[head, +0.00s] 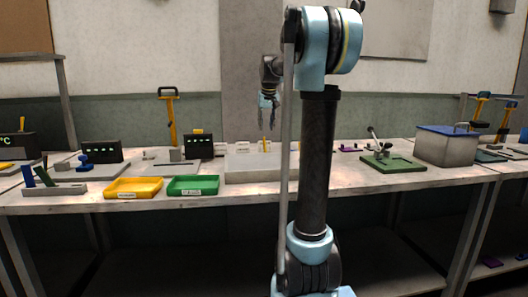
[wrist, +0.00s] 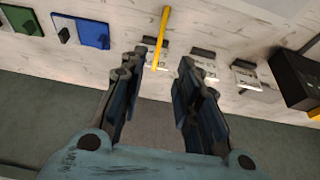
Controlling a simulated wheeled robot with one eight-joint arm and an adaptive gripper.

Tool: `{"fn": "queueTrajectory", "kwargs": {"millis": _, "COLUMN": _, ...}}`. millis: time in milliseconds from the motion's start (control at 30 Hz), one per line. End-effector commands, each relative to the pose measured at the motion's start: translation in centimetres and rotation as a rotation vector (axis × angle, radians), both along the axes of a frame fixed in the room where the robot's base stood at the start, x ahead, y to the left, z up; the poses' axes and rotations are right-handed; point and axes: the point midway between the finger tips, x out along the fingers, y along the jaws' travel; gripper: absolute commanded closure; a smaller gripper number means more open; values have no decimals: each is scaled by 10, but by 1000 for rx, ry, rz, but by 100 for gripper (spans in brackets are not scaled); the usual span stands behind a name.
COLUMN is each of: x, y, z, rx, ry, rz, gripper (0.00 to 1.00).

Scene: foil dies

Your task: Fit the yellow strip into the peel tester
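A thin yellow strip (head: 264,145) stands upright at the pale grey block in the middle of the bench. It also shows in the wrist view (wrist: 161,38), rising beside a small labelled holder. My gripper (head: 268,104) hangs above the block, pointing down, with its fingers apart. In the wrist view my gripper (wrist: 158,72) is open and empty, and the strip appears beyond the gap between its fingers. I cannot tell for sure which bench device is the peel tester; a green-based device with a lever (head: 391,163) stands on the right.
A yellow tray (head: 134,194) and a green tray (head: 193,193) sit at the bench's front edge. Dark display boxes (head: 96,152) and a yellow-handled stand (head: 170,115) are behind. A grey box with a blue lid (head: 446,148) is at right. The bench between block and green-based device looks mostly clear.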

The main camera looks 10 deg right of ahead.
Motion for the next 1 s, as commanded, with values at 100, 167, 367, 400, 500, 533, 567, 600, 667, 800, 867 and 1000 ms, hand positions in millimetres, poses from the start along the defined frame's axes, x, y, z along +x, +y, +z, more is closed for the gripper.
{"fn": "queueTrajectory", "kwargs": {"millis": 100, "x": 9, "y": 0, "z": -20, "rx": 0, "ry": 0, "rz": 0, "gripper": 70}}
{"fn": "queueTrajectory", "kwargs": {"millis": 167, "x": 13, "y": 0, "z": -30, "rx": 0, "ry": 1, "rz": 0, "gripper": 70}}
{"fn": "queueTrajectory", "kwargs": {"millis": 367, "x": 24, "y": 0, "z": -58, "rx": 0, "ry": 1, "rz": 0, "gripper": 70}}
{"fn": "queueTrajectory", "kwargs": {"millis": 400, "x": 25, "y": 0, "z": -61, "rx": 0, "ry": 1, "rz": 0, "gripper": 70}}
{"fn": "queueTrajectory", "kwargs": {"millis": 500, "x": 28, "y": 0, "z": -67, "rx": 0, "ry": 1, "rz": 0, "gripper": 70}}
{"fn": "queueTrajectory", "kwargs": {"millis": 533, "x": 28, "y": 0, "z": -68, "rx": 0, "ry": 1, "rz": 0, "gripper": 70}}
{"fn": "queueTrajectory", "kwargs": {"millis": 567, "x": 29, "y": 0, "z": -69, "rx": 0, "ry": 1, "rz": 0, "gripper": 70}}
{"fn": "queueTrajectory", "kwargs": {"millis": 600, "x": 30, "y": 0, "z": -71, "rx": 0, "ry": 1, "rz": 0, "gripper": 70}}
{"fn": "queueTrajectory", "kwargs": {"millis": 667, "x": 32, "y": -1, "z": -75, "rx": 0, "ry": 1, "rz": 0, "gripper": 70}}
{"fn": "queueTrajectory", "kwargs": {"millis": 800, "x": 42, "y": -2, "z": -92, "rx": 0, "ry": 1, "rz": 0, "gripper": 70}}
{"fn": "queueTrajectory", "kwargs": {"millis": 867, "x": 45, "y": -2, "z": -100, "rx": 0, "ry": 1, "rz": 0, "gripper": 70}}
{"fn": "queueTrajectory", "kwargs": {"millis": 1000, "x": 50, "y": -2, "z": -112, "rx": 0, "ry": 1, "rz": 0, "gripper": 70}}
